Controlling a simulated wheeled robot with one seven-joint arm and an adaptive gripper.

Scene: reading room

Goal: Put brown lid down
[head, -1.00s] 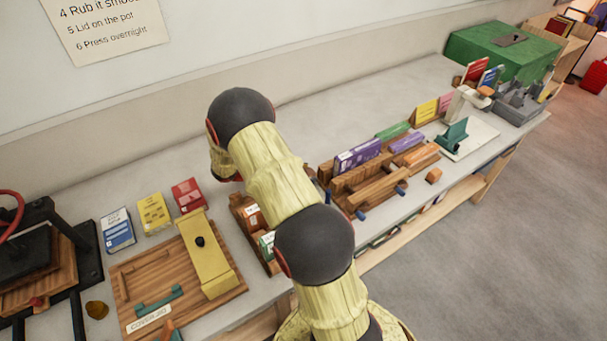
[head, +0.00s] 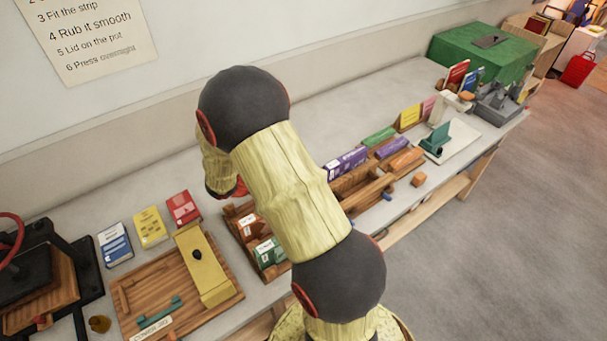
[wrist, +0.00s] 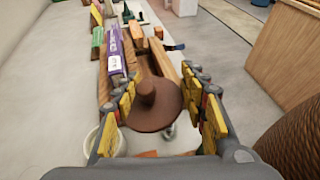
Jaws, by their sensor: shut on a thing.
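The brown lid (wrist: 168,113), a round disc with a raised knob, is in the wrist view between the yellow-padded fingers of my gripper (wrist: 165,100). My gripper is shut on it; the exact contact points are hard to make out. A pale round pot rim (wrist: 91,140) shows at the lower left of the wrist view, partly hidden behind the left finger. In the head view my arm hides the gripper, the lid and the pot.
A wooden rack (head: 355,198) with purple books stands along the bench (head: 335,120). A wooden board with a yellow strip (head: 204,268), three small books (head: 150,227) and a black press (head: 35,270) are on the left. Bare bench lies along the wall.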

